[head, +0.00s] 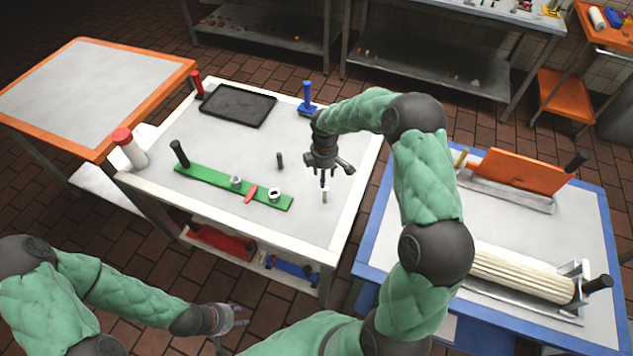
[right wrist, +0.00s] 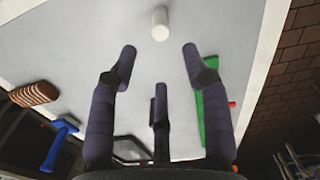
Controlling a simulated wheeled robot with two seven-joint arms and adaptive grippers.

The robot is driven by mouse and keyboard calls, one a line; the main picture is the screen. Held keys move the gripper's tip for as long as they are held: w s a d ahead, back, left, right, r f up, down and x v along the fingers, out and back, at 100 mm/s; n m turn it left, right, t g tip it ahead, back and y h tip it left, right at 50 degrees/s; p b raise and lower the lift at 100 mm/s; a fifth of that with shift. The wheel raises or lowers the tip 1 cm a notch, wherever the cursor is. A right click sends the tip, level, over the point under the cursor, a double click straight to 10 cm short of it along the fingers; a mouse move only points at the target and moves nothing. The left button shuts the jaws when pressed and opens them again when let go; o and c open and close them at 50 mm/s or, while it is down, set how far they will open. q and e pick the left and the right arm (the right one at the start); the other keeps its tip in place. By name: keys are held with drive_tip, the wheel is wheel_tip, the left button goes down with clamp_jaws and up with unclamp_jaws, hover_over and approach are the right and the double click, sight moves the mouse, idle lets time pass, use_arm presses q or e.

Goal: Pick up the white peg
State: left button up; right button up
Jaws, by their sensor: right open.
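The white peg (head: 325,196) stands upright on the white table right of the green bar. It also shows in the right wrist view as a pale cylinder (right wrist: 160,23), beyond my fingertips at the top of the picture. My right gripper (head: 324,178) hangs over the table just above and beside the peg. Its three fingers (right wrist: 160,70) are spread, with nothing between them and a gap to the peg. My left gripper (head: 236,316) is low at the front, away from the white table, with its fingers apart and empty.
A green bar (head: 215,183) with white rings, a red piece (head: 251,194) and a black post lies left of the peg. A small dark peg (head: 280,160) stands nearby. A black tray (head: 237,106) and a blue-handled tool (head: 307,100) are at the back. A blue-edged table (head: 500,225) stands right.

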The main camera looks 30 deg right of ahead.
sight(325, 189)
drive_tip(key=shift+s+f, duration=0.2)
drive_tip(key=shift+s, duration=0.15)
wheel_tip(325, 189, down, 5)
drive_tip(key=shift+s+b, duration=0.1)
drive_tip(key=shift+b, duration=0.25)
drive_tip(key=shift+s+d+f, duration=0.1)
drive_tip(key=shift+s+f, duration=0.05)
drive_tip(key=shift+f, duration=0.35)
wheel_tip(325, 189, down, 4)
drive_tip(key=shift+d+b, duration=0.15)
drive_tip(key=shift+b, duration=0.25)
clamp_jaws()
